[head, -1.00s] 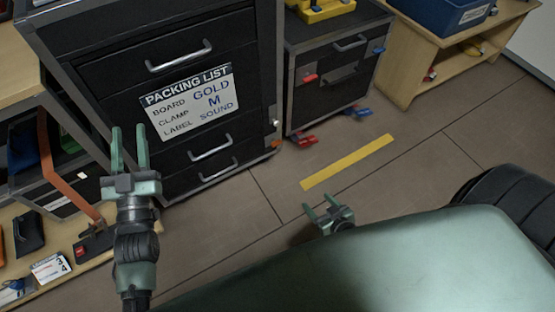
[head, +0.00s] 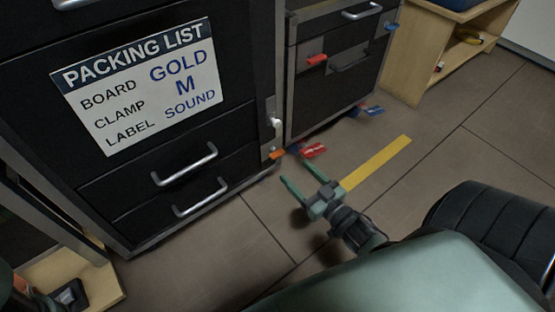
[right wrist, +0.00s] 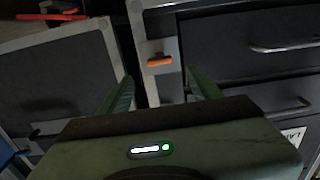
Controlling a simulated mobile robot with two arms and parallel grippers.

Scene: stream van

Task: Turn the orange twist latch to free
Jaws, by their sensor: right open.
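The orange twist latch (head: 277,154) sits low on the right front edge of the black drawer case (head: 250,90). In the right wrist view the latch (right wrist: 160,61) lies roughly crosswise on a grey metal plate. My right gripper (head: 293,169) is open and empty, its fingers pointing toward the case. In the head view its tips are just below and right of the latch. In the right wrist view the latch shows between and beyond the two fingers, apart from them.
A packing list sign (head: 140,85) and silver handles (head: 185,165) are on the case front. A second case (head: 330,95) with red (head: 316,60) and blue (head: 390,27) parts stands to the right. A yellow floor strip (head: 378,162) lies on open floor. A black seat (head: 490,225) is at right.

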